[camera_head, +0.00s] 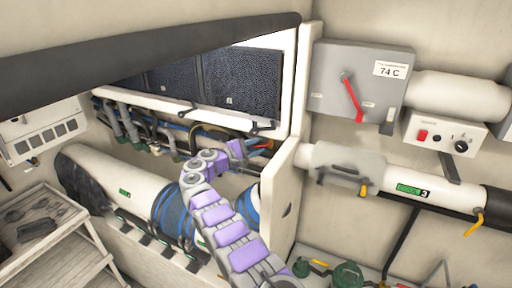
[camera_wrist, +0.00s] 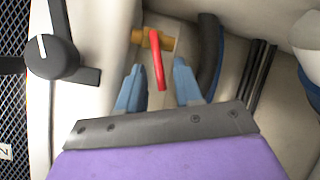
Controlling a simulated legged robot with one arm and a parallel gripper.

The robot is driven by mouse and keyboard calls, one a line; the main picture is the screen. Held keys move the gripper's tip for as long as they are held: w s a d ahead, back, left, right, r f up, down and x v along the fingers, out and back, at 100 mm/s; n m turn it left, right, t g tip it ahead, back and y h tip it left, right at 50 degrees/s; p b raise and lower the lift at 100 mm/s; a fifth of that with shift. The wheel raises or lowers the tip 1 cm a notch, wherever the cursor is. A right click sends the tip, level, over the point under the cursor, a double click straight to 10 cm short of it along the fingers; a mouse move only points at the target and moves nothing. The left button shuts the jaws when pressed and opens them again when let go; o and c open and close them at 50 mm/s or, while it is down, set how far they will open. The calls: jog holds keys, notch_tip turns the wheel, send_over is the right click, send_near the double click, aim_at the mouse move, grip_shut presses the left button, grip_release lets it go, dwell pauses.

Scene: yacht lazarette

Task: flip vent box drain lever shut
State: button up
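A small red lever (camera_wrist: 157,62) on a brass valve (camera_wrist: 138,36) shows in the wrist view. It hangs down from the valve, slightly tilted. My gripper (camera_wrist: 159,82) is open, with its blue fingers on either side of the lever's lower end. I see no clear contact with it. In the head view my gripper (camera_head: 263,146) reaches into the recess beneath the dark mesh panels, where a bit of red shows at the fingers. The valve is hidden there. I cannot tell from the pictures which housing is the vent box.
A grey box (camera_head: 330,95) with a larger red lever (camera_head: 351,97) is on the right wall, beside a white switch box (camera_head: 443,133). A cream partition (camera_head: 283,200) stands right of my arm. Hoses (camera_head: 125,122) run along the recess. A black knob (camera_wrist: 52,50) is left of the fingers.

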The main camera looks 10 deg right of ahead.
jog(key=shift+d, duration=0.1)
jog(key=shift+d, duration=0.3)
jog(key=c, duration=0.5)
grip_shut()
jog(key=shift+a+r+m+y+p, duration=0.2)
jog(key=shift+r+m+y+p, duration=0.1)
jog(key=shift+m+p, duration=0.1)
jog(key=m, duration=0.1)
jog(key=m+y+b, duration=0.1)
jog(key=shift+w+r+m+y, duration=0.1)
jog(key=shift+r+m+y, duration=0.2)
